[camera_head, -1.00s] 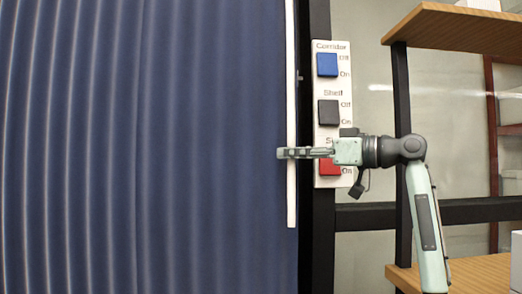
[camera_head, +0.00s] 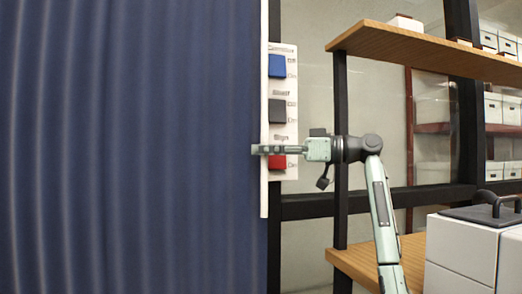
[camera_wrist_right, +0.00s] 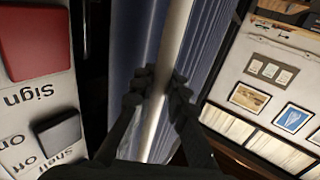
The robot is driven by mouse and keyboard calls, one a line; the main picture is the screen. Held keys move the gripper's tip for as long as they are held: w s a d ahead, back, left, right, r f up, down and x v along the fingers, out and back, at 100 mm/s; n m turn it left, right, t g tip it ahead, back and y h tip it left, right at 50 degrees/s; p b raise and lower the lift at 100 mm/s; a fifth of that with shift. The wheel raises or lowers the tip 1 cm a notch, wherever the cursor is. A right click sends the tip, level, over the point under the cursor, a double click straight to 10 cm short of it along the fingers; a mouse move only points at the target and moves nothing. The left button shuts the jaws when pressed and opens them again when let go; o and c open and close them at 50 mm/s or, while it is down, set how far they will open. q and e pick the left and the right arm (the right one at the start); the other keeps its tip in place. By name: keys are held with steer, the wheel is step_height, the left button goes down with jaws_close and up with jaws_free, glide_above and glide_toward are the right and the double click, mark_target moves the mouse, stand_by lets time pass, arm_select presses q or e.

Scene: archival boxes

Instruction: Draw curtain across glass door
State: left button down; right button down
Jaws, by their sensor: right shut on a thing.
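The dark blue pleated curtain (camera_head: 125,150) fills the left half of the head view, so any glass behind it is hidden. A white upright rod (camera_head: 264,95) runs along its right edge. My right gripper (camera_head: 263,150) comes in from the right and is shut on the rod, below its middle. In the right wrist view the dark fingers (camera_wrist_right: 160,92) close around the white rod (camera_wrist_right: 174,40), with blue curtain (camera_wrist_right: 205,50) beside it. My left gripper is not in view.
A switch panel (camera_head: 291,130) with blue, black and red buttons is just right of the rod, behind my gripper. A wooden shelf (camera_head: 420,48) on black posts stands right, with a grey-white box (camera_head: 462,252) lower right. The wrist view shows framed pictures (camera_wrist_right: 249,98).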

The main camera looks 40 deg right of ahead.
mark_target(267, 108)
steer(key=shift+d, duration=0.15)
steer(key=c, duration=1.5)
jaws_free()
steer(key=shift+s+d+f, duration=0.1)
steer(key=shift+d, duration=0.1)
steer(key=shift+a, duration=0.1)
step_height(267, 108, up, 10)
steer(key=shift+r, duration=0.1)
